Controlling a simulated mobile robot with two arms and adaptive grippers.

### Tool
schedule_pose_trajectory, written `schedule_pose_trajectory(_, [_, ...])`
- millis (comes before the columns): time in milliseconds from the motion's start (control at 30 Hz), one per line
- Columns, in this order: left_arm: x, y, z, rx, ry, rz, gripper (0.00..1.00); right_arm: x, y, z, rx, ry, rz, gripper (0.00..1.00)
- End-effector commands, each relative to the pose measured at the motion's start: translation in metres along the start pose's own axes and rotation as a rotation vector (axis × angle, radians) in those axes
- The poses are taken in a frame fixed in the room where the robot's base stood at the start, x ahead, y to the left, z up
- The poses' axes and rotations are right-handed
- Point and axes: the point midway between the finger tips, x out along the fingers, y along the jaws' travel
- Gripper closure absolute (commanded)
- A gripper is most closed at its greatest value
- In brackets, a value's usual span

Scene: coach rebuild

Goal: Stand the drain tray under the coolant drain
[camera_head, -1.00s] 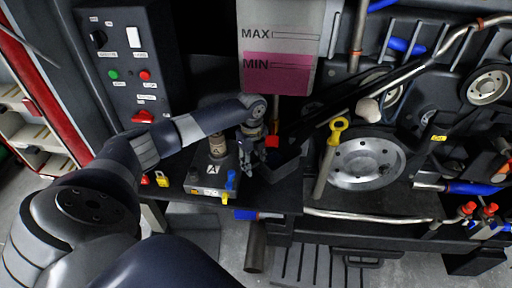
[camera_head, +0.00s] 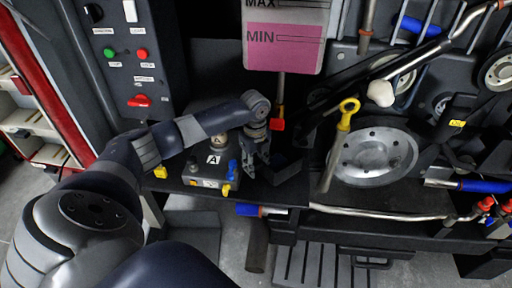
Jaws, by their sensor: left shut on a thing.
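My left gripper (camera_head: 258,160) points down over the dark bench, below the tank with pink coolant (camera_head: 284,48). It is shut on a dark, open-topped tray (camera_head: 287,170), which I take as the drain tray; it is hard to tell from the dark bench behind it. A red tap (camera_head: 277,125) on a thin pipe, seemingly the coolant drain, hangs under the tank, just above the tray in the picture. I cannot tell whether the tray touches the bench. My right gripper is not in view.
A grey box marked A (camera_head: 213,162) with blue and yellow fittings stands close left of the gripper. A round metal wheel (camera_head: 372,157) and a yellow-topped dipstick (camera_head: 346,115) are to the right. A control panel (camera_head: 128,55) stands at the left back.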

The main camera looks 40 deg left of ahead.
Motion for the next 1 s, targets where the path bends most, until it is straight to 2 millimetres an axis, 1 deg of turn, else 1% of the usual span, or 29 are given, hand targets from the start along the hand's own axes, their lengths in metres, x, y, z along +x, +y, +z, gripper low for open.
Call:
schedule_pose_trajectory(333, [0.0,-0.001,0.0,0.0,0.0,-0.002,1.0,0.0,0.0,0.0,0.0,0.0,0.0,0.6])
schedule_pose_trajectory(867, [0.01,0.0,0.0,0.001,0.001,-0.001,1.0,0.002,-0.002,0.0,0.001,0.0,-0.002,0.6])
schedule_pose_trajectory(900, [0.01,0.0,0.0,0.001,0.001,-0.001,0.6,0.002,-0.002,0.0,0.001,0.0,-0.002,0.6])
schedule_pose_trajectory(1000, [0.01,0.0,0.0,0.001,0.001,-0.001,0.41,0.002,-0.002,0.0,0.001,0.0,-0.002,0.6])
